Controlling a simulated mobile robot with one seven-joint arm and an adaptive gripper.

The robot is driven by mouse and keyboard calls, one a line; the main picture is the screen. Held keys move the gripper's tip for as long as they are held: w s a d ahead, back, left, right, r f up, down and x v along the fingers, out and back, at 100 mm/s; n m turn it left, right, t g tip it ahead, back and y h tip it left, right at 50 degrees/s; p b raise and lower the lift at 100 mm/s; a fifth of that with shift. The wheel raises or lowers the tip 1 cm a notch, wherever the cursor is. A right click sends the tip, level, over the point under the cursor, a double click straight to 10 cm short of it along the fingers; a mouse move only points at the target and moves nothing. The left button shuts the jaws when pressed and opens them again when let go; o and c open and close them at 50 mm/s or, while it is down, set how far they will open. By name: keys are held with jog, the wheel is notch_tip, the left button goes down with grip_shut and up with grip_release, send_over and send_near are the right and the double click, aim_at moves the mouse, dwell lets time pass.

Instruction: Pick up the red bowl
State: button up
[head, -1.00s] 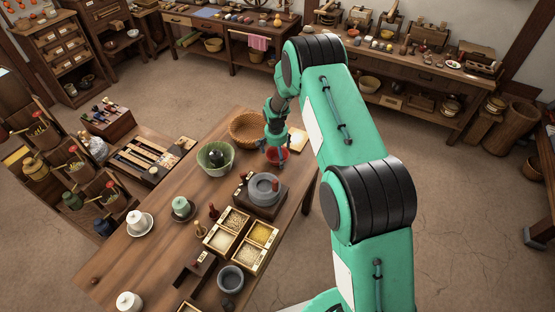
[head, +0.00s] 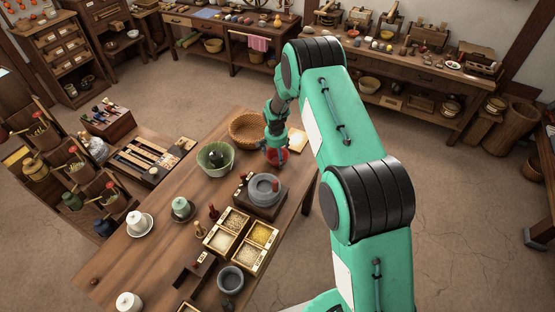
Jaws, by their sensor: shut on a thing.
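The red bowl (head: 276,159) is at the far right end of the wooden table, small in the head view and partly hidden by my gripper. My gripper (head: 277,157) reaches down from above and is shut on the red bowl. Whether the bowl touches the table or is slightly above it cannot be told from here.
A wicker basket (head: 247,129) and a green bowl (head: 215,157) stand left of my gripper. A grey stone quern (head: 264,190) is just in front of it. A divided grain box (head: 242,239) and cups on saucers (head: 138,222) fill the nearer table (head: 165,262).

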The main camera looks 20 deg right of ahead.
aim_at(277, 161)
notch_tip(277, 161, up, 10)
jog(key=shift+p, duration=0.45)
dwell(0.3)
dwell(0.4)
